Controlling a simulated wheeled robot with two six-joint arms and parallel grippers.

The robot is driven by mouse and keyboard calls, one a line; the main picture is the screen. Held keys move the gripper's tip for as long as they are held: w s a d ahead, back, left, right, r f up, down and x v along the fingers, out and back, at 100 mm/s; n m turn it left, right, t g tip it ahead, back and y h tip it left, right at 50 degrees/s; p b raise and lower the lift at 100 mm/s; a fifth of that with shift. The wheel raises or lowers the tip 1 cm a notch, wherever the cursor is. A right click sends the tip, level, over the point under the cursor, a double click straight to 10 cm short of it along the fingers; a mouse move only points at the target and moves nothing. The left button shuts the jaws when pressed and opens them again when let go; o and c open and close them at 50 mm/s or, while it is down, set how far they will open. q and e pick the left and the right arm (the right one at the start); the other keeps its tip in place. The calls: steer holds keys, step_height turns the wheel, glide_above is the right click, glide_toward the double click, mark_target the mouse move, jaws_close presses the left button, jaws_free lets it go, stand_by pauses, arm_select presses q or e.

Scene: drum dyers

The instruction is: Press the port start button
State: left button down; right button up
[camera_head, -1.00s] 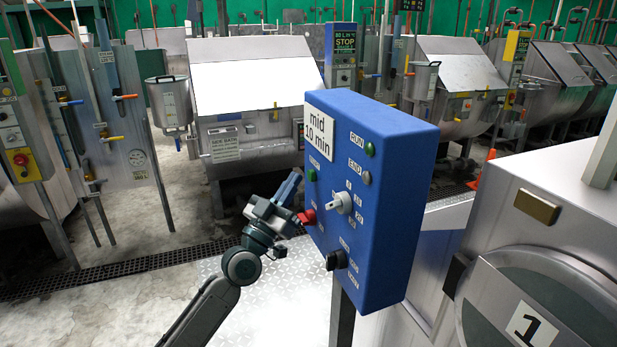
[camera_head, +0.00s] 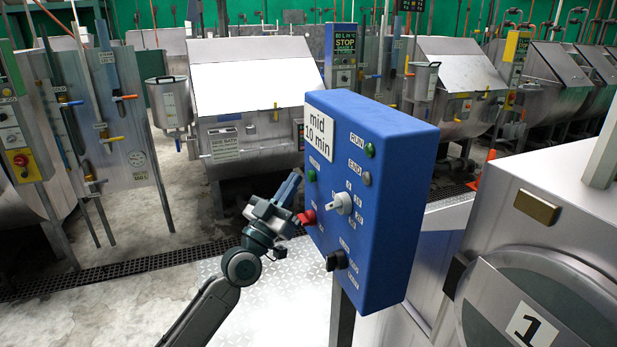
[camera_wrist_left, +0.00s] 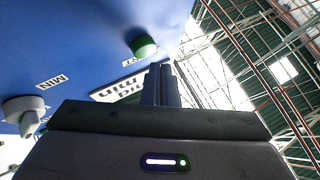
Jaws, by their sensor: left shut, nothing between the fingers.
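The blue control box (camera_head: 385,180) stands on a post, with a label reading "mid 10 min" on its upper left. The green start button (camera_head: 311,176) is on its left part, above a red button (camera_head: 307,217). In the left wrist view the green button (camera_wrist_left: 144,46) stands out from the blue face (camera_wrist_left: 70,40). My left gripper (camera_head: 294,182) is shut and empty, just left of the green button. In the wrist view its closed fingers (camera_wrist_left: 161,84) point upward, a little below and right of the green button; contact is not visible. My right gripper is not in view.
A white selector knob (camera_head: 342,202) and a black knob (camera_head: 336,260) stick out of the box. A metal drum machine marked 1 (camera_head: 528,322) stands close at right. Steel dye vats (camera_head: 255,80) line the back. The floor left of the box is open.

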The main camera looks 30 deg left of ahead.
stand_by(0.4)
arm_select(q)
steer(key=shift+w+d, duration=0.1)
stand_by(0.3)
steer(key=shift+w+d, duration=0.2)
steer(key=shift+w, duration=0.05)
stand_by(0.4)
steer(key=shift+w+d, duration=0.25)
steer(key=shift+w, duration=0.05)
stand_by(0.5)
steer(key=shift+s+a, duration=0.1)
stand_by(0.3)
steer(key=shift+s+a, duration=0.45)
steer(key=shift+s, duration=0.1)
